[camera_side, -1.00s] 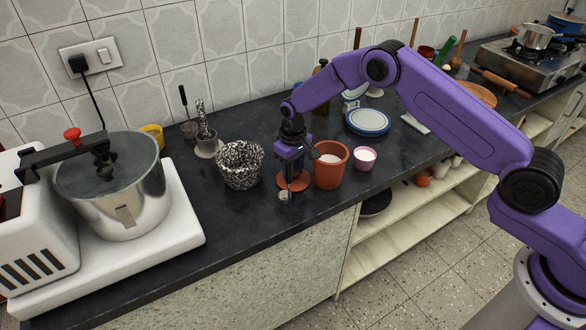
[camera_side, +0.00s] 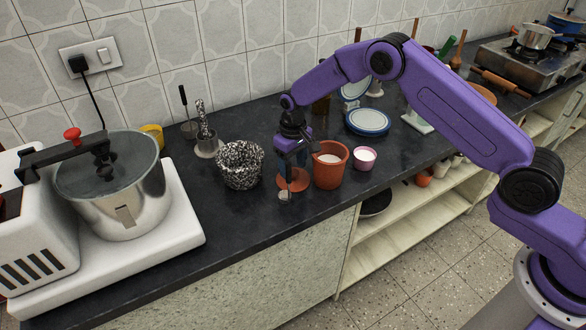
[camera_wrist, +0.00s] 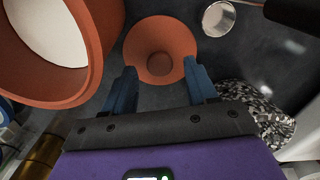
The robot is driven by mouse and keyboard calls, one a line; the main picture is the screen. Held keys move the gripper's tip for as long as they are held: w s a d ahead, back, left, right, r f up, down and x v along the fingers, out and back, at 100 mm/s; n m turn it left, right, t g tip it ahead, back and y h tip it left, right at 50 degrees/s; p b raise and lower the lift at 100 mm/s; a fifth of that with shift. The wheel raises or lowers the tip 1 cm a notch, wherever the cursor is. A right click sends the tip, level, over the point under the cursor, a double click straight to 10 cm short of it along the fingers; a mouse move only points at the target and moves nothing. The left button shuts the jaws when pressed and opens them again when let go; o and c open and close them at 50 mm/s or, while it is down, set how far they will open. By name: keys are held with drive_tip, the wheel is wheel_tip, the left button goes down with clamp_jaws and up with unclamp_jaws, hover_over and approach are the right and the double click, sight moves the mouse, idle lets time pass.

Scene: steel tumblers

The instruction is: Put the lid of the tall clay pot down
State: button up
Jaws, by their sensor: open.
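The orange clay lid (camera_side: 297,184) lies flat on the dark counter, left of the clay pot. In the wrist view the lid (camera_wrist: 150,32) is a round disc with its knob facing up. The orange clay pot (camera_side: 330,174) stands upright and uncovered, with something white inside; its rim and wall (camera_wrist: 102,45) show at the left of the wrist view. My gripper (camera_side: 292,168) is above the lid, pointing down. In the wrist view its two blue fingers (camera_wrist: 159,68) are spread to either side of the knob, apart from it and empty.
A small steel tumbler (camera_side: 285,196) stands in front of the lid, near the counter edge. A black-and-white speckled basket (camera_side: 240,172) is at the left. A small pink cup (camera_side: 364,160) is right of the pot. Free counter lies in front of the basket.

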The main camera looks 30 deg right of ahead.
sight(293, 172)
wheel_tip(293, 172, up, 10)
idle(0.4)
drive_tip(key=s+r+n, duration=0.2)
drive_tip(key=s+r, duration=0.3)
drive_tip(key=s, duration=0.5)
drive_tip(key=s+r+n, duration=0.3)
drive_tip(key=s+r, duration=0.2)
drive_tip(key=s, duration=0.6)
drive_tip(key=s+d+r+n, duration=0.2)
drive_tip(key=s+d, duration=0.4)
drive_tip(key=s, duration=0.6)
drive_tip(key=shift+o, duration=0.5)
drive_tip(key=s+d+f+n, duration=0.1)
drive_tip(key=s+d+n, duration=0.1)
drive_tip(key=s+d, duration=0.4)
drive_tip(key=s, duration=0.4)
drive_tip(key=shift+d+n, duration=0.3)
drive_tip(key=shift+d, duration=0.05)
drive_tip(key=shift+f, duration=0.1)
drive_tip(key=shift+w, duration=0.1)
